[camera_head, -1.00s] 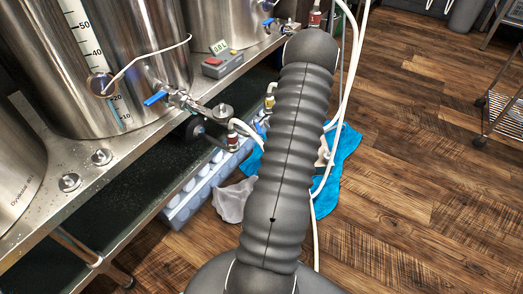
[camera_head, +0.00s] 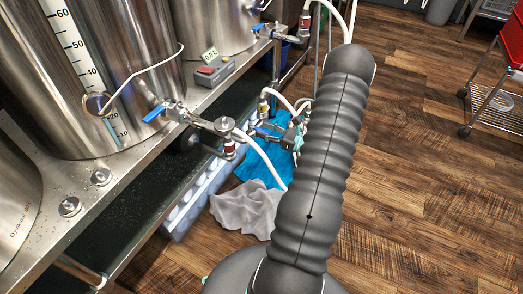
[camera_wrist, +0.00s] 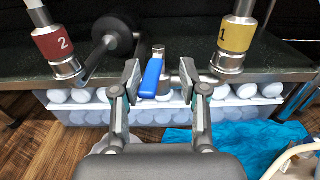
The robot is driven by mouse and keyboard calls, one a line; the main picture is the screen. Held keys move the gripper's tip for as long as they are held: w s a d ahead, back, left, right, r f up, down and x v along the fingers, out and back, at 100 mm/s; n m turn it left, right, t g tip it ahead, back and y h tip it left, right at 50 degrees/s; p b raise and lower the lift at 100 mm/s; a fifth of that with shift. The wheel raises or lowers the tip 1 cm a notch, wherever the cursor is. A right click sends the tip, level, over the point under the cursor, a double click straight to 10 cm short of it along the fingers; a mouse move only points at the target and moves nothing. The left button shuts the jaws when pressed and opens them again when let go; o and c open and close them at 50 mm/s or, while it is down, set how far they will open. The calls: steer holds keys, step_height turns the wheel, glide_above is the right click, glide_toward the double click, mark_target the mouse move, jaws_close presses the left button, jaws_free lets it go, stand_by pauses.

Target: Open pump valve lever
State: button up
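The blue valve lever (camera_wrist: 152,77) is in the middle of the wrist view, on a metal valve between a red connector marked 2 (camera_wrist: 58,43) and a yellow connector marked 1 (camera_wrist: 236,37). My gripper (camera_wrist: 160,78) is open, with one finger on each side of the lever in the picture. The lever appears closer to the left finger; I cannot tell whether they touch. In the head view, my gripper (camera_head: 293,137) is partly hidden behind my arm, near the yellow connector (camera_head: 263,105).
Steel tanks (camera_head: 110,75) stand on a metal bench (camera_head: 120,185) at left. A blue tank-valve lever (camera_head: 154,113) and white hoses (camera_head: 262,152) are nearby. Below are a bottle crate (camera_wrist: 80,115), a blue cloth (camera_head: 262,172) and a grey cloth (camera_head: 245,208).

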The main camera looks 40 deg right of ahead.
steer(key=a+v, duration=0.1)
steer(key=v, duration=1.2)
steer(key=s+a+f+n+g+y, duration=0.2)
steer(key=s+a+f+n+g, duration=0.1)
steer(key=a+g, duration=0.15)
steer(key=s+a+r+n+g+h+p, duration=0.2)
steer(key=a+r+n+g+h, duration=0.6)
steer(key=a+r+n, duration=1.1)
steer(key=shift+s+a+r+n+g, duration=0.4)
steer(key=shift+s+r+n+g, duration=0.45)
steer(key=shift+r+n+g, duration=0.6)
steer(key=shift+f, duration=0.1)
